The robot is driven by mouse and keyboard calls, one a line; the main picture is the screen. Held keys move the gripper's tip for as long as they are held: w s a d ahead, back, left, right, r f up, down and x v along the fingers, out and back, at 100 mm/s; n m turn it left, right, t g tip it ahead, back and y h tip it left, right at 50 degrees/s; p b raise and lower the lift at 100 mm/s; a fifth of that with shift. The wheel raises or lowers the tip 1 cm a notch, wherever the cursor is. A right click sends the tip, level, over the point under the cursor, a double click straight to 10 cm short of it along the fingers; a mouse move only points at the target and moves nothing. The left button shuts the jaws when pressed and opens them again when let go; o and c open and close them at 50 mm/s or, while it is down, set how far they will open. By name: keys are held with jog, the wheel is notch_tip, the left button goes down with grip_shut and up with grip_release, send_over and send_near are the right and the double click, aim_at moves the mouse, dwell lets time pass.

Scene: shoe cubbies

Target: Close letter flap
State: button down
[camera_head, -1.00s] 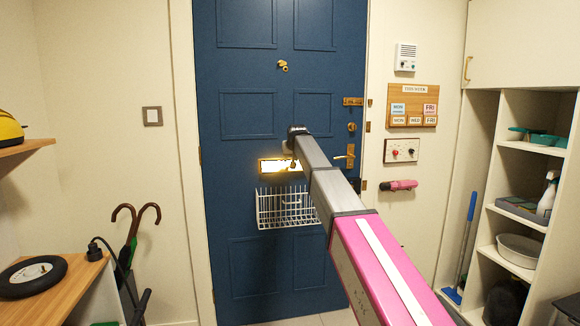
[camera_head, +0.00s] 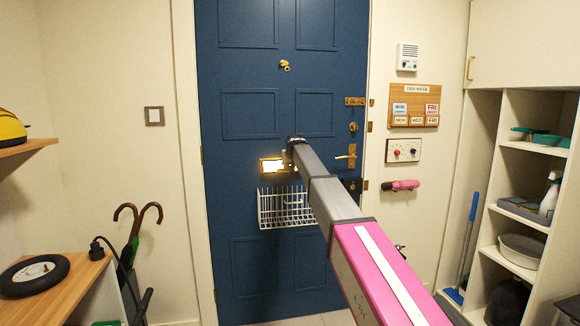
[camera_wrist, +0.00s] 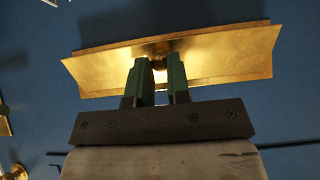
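The brass letter flap (camera_head: 264,166) is in the blue door, above the wire basket, with bright light showing at its slot. In the wrist view the flap (camera_wrist: 215,62) spans the upper middle as a wide gold plate tilted out from the door, lit underneath. A small round knob (camera_wrist: 159,62) shows at its middle. My gripper (camera_wrist: 159,62) has its two dark green fingers apart, with their tips at the flap's middle, one on each side of the knob. Whether they touch it I cannot tell. In the head view my arm's end covers the flap's right part.
A white wire basket (camera_head: 284,207) hangs on the blue door (camera_head: 250,65) just below the flap. A brass door handle (camera_head: 347,157) is to the right. A wooden shelf (camera_head: 60,285) and umbrellas stand left, open cubbies (camera_head: 520,190) right.

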aim_at(290, 168)
jog(key=shift+f, duration=0.1)
jog(key=shift+f+t+y, duration=0.25)
jog(key=shift+f+t, duration=0.15)
jog(key=shift+t, duration=0.35)
jog(key=shift+f+t+y, duration=0.25)
jog(key=shift+f+t, duration=0.1)
jog(key=shift+t, duration=0.4)
jog(key=shift+w+a+f+t+y, duration=0.15)
jog(key=shift+w+f+t+y, duration=0.3)
jog(key=shift+t, duration=0.75)
jog(key=shift+w+a+f+t, duration=0.1)
jog(key=shift+w+f+t, duration=0.25)
jog(key=shift+t, duration=0.45)
jog(key=c, duration=1.1)
grip_release()
jog(key=shift+f, duration=0.1)
